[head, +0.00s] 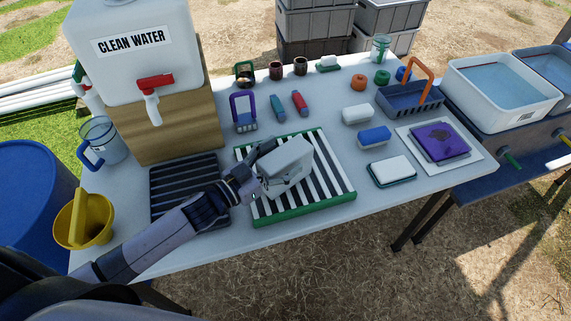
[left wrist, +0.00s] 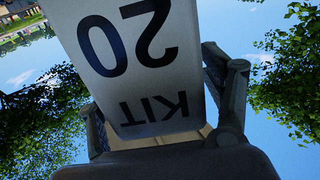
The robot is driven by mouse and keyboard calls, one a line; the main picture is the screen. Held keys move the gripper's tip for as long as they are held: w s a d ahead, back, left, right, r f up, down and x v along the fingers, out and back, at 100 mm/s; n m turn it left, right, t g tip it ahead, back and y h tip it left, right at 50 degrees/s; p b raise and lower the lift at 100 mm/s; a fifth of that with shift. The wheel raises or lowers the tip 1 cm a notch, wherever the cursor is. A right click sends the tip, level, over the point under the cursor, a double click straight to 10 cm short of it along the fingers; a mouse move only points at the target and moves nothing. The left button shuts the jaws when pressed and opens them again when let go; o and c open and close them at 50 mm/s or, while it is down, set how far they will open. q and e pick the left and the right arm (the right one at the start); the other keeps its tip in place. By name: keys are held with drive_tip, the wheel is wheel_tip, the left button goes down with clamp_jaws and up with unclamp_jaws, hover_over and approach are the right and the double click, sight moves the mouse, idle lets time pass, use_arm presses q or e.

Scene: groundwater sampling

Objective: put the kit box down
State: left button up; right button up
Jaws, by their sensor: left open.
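The kit box (head: 288,163) is a pale grey-white box on the green-framed rack with black and white stripes (head: 258,217), near the middle of the table. It looks slightly tilted, and its underside contact is partly hidden. In the left wrist view the kit box (left wrist: 130,55) fills the upper middle, with "KIT" and "20" upside down on its face. My left gripper (head: 258,168) is at the box's left end. Its fingers are open on either side of the box; whether either touches it I cannot tell. My right gripper is not in view.
A dark ribbed tray (head: 158,207) lies left of the rack, below the clean water tank (head: 133,45).

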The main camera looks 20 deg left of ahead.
use_arm(q)
drive_tip(key=shift+c, duration=0.5)
drive_tip(key=shift+r, duration=0.1)
drive_tip(key=c, duration=1.5)
